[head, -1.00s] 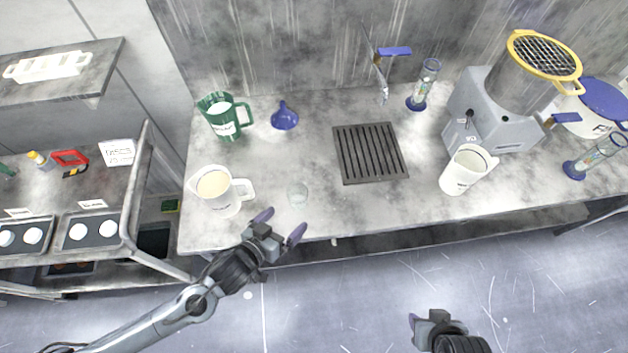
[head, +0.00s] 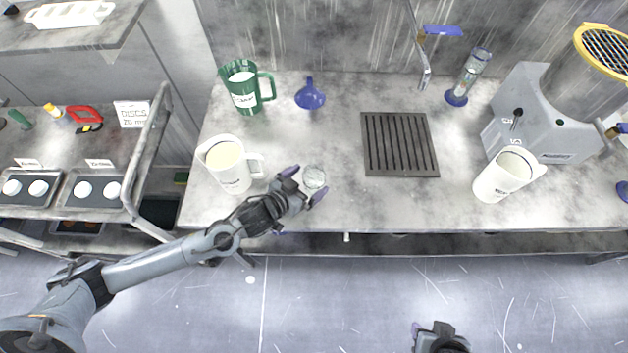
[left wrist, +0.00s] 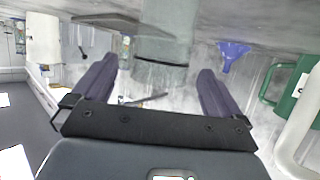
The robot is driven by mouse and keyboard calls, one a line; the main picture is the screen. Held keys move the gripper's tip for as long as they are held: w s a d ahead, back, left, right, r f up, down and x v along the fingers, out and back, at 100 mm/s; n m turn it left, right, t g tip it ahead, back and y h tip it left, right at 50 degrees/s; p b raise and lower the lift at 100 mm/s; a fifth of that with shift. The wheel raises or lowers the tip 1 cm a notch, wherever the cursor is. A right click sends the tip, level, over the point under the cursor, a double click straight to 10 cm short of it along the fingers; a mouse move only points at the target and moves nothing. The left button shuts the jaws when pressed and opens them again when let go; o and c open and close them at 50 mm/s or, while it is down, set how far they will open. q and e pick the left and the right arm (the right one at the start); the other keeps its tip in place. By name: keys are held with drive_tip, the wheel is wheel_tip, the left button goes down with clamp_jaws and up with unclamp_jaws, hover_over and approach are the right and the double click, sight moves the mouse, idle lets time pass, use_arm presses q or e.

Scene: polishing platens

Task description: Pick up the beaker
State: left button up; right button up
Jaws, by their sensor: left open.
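A small clear glass beaker (head: 314,176) stands upright near the counter's front edge in the head view. My left gripper (head: 303,184) is open at the beaker, with one finger to its left and the other at its lower right. In the left wrist view, the pale see-through beaker (left wrist: 160,75) shows between the two purple fingers, with a gap on each side. The fingers do not appear closed on it. My right gripper (head: 436,330) is low in the head view, away from the counter. Its jaw opening does not show clearly.
A white jug (head: 232,168) with beige contents stands close to the left of the beaker. A green jug (head: 243,92) and blue funnel (head: 310,97) are behind. A dark drain grate (head: 399,143) and white pitcher (head: 505,176) lie to the right.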

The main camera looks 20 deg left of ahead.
sight(318, 173)
use_arm(q)
drive_tip(key=shift+r+x, duration=0.1)
drive_tip(key=shift+x, duration=1.2)
drive_tip(key=shift+r+x, duration=0.15)
drive_tip(key=shift+x, duration=1.15)
drive_tip(key=shift+w, duration=0.1)
drive_tip(key=c, duration=1)
drive_tip(key=shift+r, duration=0.1)
drive_tip(key=shift+c, duration=0.2)
